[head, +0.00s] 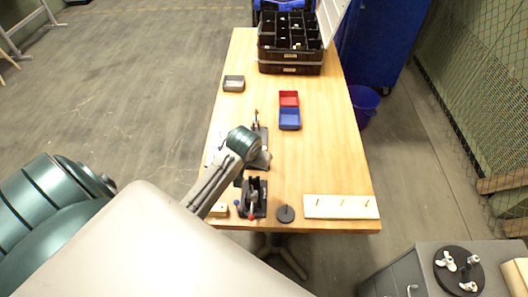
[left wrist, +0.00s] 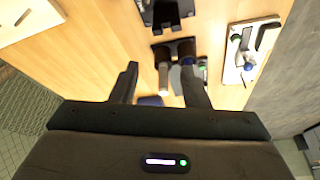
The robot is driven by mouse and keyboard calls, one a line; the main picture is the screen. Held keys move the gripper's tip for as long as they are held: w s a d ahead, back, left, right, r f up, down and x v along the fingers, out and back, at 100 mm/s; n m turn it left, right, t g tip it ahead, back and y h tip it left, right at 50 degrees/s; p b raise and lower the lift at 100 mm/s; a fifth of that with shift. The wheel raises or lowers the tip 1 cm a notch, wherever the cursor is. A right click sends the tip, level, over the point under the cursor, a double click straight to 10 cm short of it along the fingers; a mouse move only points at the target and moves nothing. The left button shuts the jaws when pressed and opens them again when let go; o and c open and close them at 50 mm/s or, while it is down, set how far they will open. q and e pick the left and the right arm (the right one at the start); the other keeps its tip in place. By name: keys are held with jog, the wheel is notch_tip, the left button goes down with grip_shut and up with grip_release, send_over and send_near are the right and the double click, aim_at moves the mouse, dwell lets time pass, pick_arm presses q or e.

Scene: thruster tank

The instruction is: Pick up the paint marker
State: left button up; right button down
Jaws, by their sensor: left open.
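My left gripper (left wrist: 160,68) is open, its two dark fingers apart over the table. Between and beyond the fingertips in the left wrist view stands a black holder (left wrist: 172,48). A pale upright piece (left wrist: 163,77) and a grey one beside it stand there; I cannot tell whether either is the paint marker. In the head view a slender upright thing (head: 257,115) shows just beyond my left wrist, too small to identify. My left wrist hides most of the holder there. I see nothing held. My right gripper is not in view.
A second black holder (head: 258,208) with a red part stands nearer, beside a black disc (head: 285,214) and a white pegged board (head: 330,208). The table's right side is mostly clear.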

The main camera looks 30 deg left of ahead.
pick_arm(q)
jog(key=n, duration=0.1)
send_near(264, 148)
notch_tip(264, 148, down, 2)
jog(key=p+x, duration=0.2)
jog(key=x, duration=0.4)
jog(key=shift+w+f, duration=0.1)
jog(key=shift+f, duration=0.05)
jog(key=shift+w+p+x, duration=0.25)
jog(key=shift+p+x, duration=0.55)
jog(key=shift+x, duration=1.35)
jog(key=shift+a, duration=0.15)
jog(key=shift+c, duration=0.2)
grip_shut()
